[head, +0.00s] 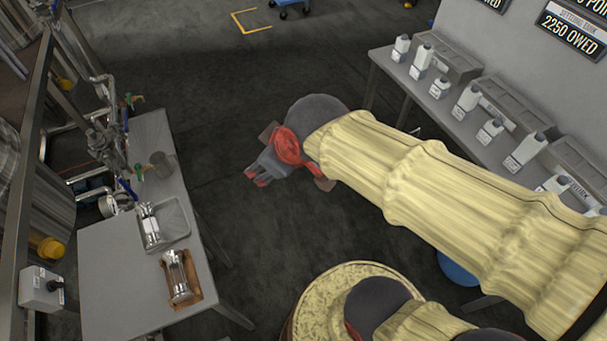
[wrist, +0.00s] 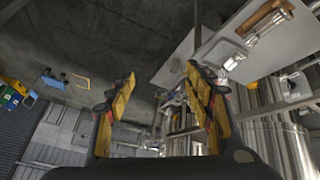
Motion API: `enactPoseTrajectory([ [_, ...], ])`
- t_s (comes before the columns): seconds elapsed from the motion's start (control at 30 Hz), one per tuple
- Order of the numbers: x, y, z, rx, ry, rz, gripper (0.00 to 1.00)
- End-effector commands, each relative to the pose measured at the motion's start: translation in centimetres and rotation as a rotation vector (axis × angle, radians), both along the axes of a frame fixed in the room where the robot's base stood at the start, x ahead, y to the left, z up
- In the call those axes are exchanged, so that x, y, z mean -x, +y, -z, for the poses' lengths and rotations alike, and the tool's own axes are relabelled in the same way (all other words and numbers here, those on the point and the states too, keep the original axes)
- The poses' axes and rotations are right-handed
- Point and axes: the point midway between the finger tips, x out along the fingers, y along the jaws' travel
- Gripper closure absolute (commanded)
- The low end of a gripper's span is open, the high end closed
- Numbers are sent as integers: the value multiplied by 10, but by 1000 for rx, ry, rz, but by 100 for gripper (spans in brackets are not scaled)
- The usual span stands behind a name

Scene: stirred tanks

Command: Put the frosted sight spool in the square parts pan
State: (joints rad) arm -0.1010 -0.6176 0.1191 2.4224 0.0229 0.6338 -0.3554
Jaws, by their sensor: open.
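Two metal-ended sight spools are on the grey bench at the left. One spool (head: 180,278) lies on a brown board (head: 194,300); its middle looks greyish and see-through. The other spool (head: 149,226) lies in the shallow grey square pan (head: 178,213), near its left side. I cannot tell for sure which one is frosted. In the wrist view the board's spool (wrist: 270,27) and the pan's spool (wrist: 235,61) show at upper right. My gripper (head: 256,180) is open and empty over the floor, right of the bench and apart from both spools; its fingers (wrist: 158,82) are spread.
A grey cup (head: 160,164) stands behind the pan. Pipes and valves (head: 110,140) rise along the bench's far left. A second table (head: 430,90) at right holds several white bottles and grey bins. A round yellowish top (head: 330,290) is at the front. The floor between is clear.

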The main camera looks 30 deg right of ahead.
Motion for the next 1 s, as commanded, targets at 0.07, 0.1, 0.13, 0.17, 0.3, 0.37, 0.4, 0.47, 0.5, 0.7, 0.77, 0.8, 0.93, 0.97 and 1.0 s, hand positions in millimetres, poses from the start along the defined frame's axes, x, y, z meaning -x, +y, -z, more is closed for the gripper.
enactPoseTrajectory([
  [0.07,32,-19,-10,-64,33,155,48],
  [0.1,46,-25,-12,-89,52,221,48],
  [0.13,55,-29,-13,-105,64,263,48],
  [0.17,62,-32,-14,-119,73,298,48],
  [0.3,81,-39,-15,-153,100,391,48],
  [0.37,83,-40,-15,-158,103,401,48],
  [0.4,83,-40,-15,-158,104,403,48],
  [0.47,83,-39,-15,-158,104,401,48],
  [0.5,83,-39,-15,-158,104,401,48],
  [0.7,82,-39,-6,-157,103,399,48],
  [0.77,82,-39,3,-157,103,398,48],
  [0.8,82,-39,9,-157,103,398,48],
  [0.93,82,-39,18,-157,103,398,48],
  [0.97,82,-39,17,-157,103,398,48],
  [1.0,82,-39,16,-157,103,397,48],
])
